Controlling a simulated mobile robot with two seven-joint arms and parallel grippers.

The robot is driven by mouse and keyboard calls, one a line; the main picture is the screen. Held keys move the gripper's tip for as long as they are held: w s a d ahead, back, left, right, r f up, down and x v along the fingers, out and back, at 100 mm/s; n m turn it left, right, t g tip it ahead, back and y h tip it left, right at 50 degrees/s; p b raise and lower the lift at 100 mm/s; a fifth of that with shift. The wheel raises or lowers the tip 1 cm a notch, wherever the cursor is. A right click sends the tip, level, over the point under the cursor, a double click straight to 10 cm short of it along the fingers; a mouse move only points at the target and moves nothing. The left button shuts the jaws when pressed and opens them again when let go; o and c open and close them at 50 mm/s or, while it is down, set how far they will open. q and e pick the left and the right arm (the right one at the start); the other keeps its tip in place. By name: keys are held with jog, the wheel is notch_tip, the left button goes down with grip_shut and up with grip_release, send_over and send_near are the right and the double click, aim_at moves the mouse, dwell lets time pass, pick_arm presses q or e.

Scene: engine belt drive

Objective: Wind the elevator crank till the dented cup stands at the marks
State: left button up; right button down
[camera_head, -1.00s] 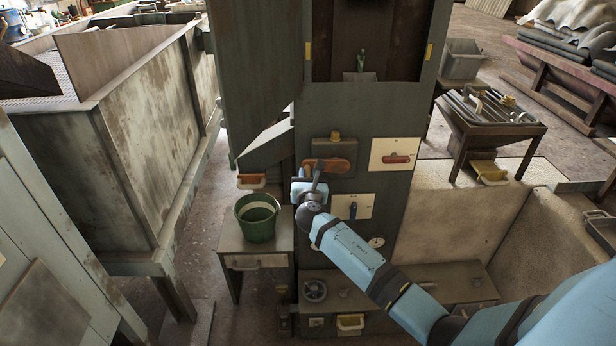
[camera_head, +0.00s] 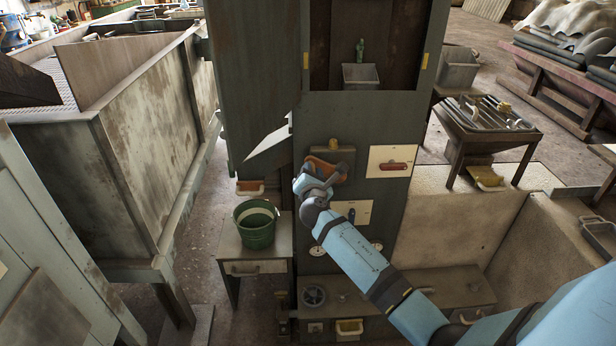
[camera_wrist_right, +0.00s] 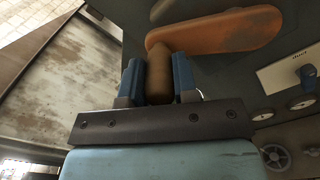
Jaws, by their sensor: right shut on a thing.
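The orange crank arm (camera_head: 322,166) is on the front of the dark green elevator casing (camera_head: 380,120). My right gripper (camera_head: 336,173) is shut on the crank's brown handle, which stands between the two blue fingers in the wrist view (camera_wrist_right: 158,76). The orange arm (camera_wrist_right: 225,32) reaches away to the upper right there. A grey cup (camera_head: 360,77) shows in the casing's opening, low down near its bottom edge, with a small green figure-like thing (camera_head: 360,50) above it. I cannot make out a dent. Yellow marks (camera_head: 306,61) (camera_head: 425,61) sit on both sides of the opening, a little above the cup. My left gripper is out of view.
A green bucket (camera_head: 256,225) stands on a small table (camera_head: 232,250) left of the casing. A plate with a red handle (camera_head: 392,165) and a plate with a dark switch (camera_head: 351,213) are close to my right wrist. A stone trough (camera_head: 460,220) lies to the right.

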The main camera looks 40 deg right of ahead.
jog(key=s+d+r+m, duration=0.3)
jog(key=d+m, duration=0.3)
jog(key=m, duration=0.5)
jog(key=shift+s+r, duration=0.35)
jog(key=shift+r, duration=0.05)
jog(key=c, duration=0.9)
grip_release()
jog(key=shift+s+d, duration=0.1)
